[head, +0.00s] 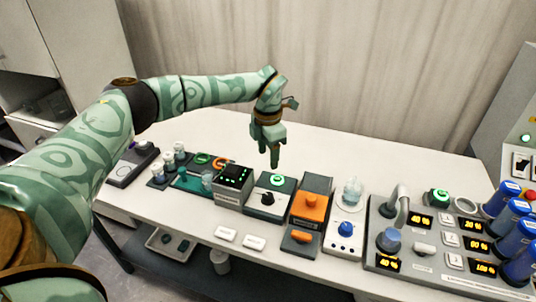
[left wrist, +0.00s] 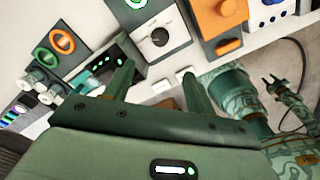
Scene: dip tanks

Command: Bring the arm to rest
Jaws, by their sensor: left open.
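My left arm (head: 85,145) comes in from the left in the head view, reaches across above the bench and bends downward at the wrist. My left gripper (head: 268,151) points down in the air behind the row of devices. Its two fingers also show in the left wrist view (left wrist: 156,84). They are apart, with nothing between them. Green patterned links of my own body (left wrist: 230,90) show at the right of the left wrist view. A small forked end (left wrist: 274,84) there may be my right gripper, but its jaws are unclear. No right arm shows in the head view.
The white bench (head: 330,155) holds a black box with green lights (head: 233,186), a green-ringed device (head: 271,197), an orange-topped device (head: 311,204) and a control panel (head: 440,250). Blue cylinders (head: 503,200) stand at the right. The bench behind the devices is clear.

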